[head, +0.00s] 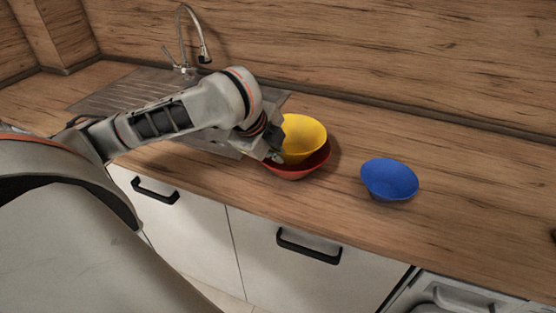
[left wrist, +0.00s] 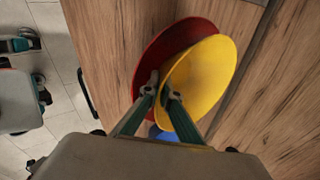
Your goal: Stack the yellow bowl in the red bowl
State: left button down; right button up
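The yellow bowl (head: 304,138) sits in or just over the red bowl (head: 299,172) on the wooden counter, and it looks tilted. In the left wrist view the yellow bowl (left wrist: 205,75) overlaps the red bowl (left wrist: 160,55), whose rim shows to its left. My left gripper (left wrist: 162,92) has one finger on each side of the yellow bowl's near rim and looks closed on it. In the head view my left gripper (head: 273,153) is at the bowls' left side, its fingertips partly hidden. Whether the yellow bowl rests on the red one is unclear. My right gripper does not show.
A blue bowl (head: 390,179) stands on the counter to the right, clear of the others. A metal sink (head: 130,90) with a tall faucet (head: 188,40) lies behind my left arm. The wooden splashback runs along the back. The counter's front edge is close to the bowls.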

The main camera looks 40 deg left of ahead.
pick_arm(q)
jog(key=shift+f, duration=0.45)
jog(key=shift+r, duration=0.15)
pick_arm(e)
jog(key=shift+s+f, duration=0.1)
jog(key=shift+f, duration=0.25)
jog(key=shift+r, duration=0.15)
pick_arm(q)
jog(key=shift+f, duration=0.5)
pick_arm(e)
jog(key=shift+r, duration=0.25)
pick_arm(q)
jog(key=shift+f, duration=0.15)
jog(key=c, duration=2.6)
grip_release()
jog(key=shift+o, duration=0.2)
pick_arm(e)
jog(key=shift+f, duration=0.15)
